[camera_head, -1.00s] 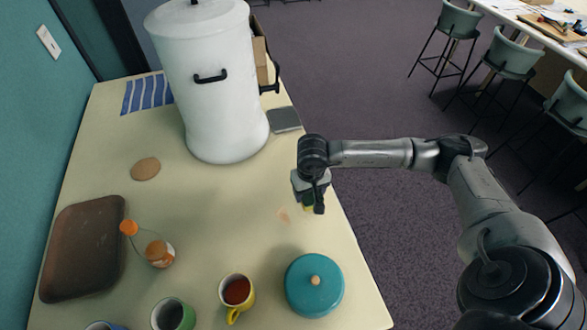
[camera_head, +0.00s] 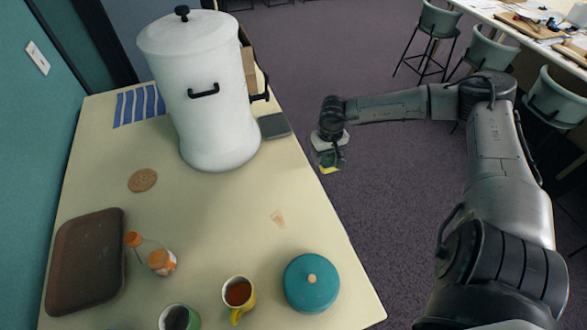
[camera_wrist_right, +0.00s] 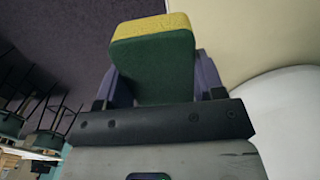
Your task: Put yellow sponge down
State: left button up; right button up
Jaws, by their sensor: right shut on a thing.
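My right gripper (camera_head: 329,157) is shut on the yellow sponge (camera_head: 329,169), which has a green side. In the head view it holds the sponge in the air near the table's right edge, over or just beyond that edge. The right wrist view shows the sponge (camera_wrist_right: 152,62) between the two fingers, its yellow layer at the far end and its green face toward the camera. The cream table (camera_head: 215,215) lies to the left. My left gripper is not in view.
A large white pot (camera_head: 215,100) stands at the back, with a grey pad (camera_head: 274,125) beside it. A teal lid (camera_head: 311,290), a yellow mug (camera_head: 239,292), a bottle (camera_head: 158,260) and a brown tray (camera_head: 85,260) are nearer. The table's middle is largely clear, with a tan stain (camera_head: 278,218).

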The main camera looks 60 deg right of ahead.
send_over(295, 173)
notch_tip(295, 173, down, 6)
jog(key=shift+f, duration=2.1)
jog(key=shift+f, duration=0.15)
jog(key=o, duration=0.9)
notch_tip(295, 173, up, 12)
jog(key=shift+r, duration=0.2)
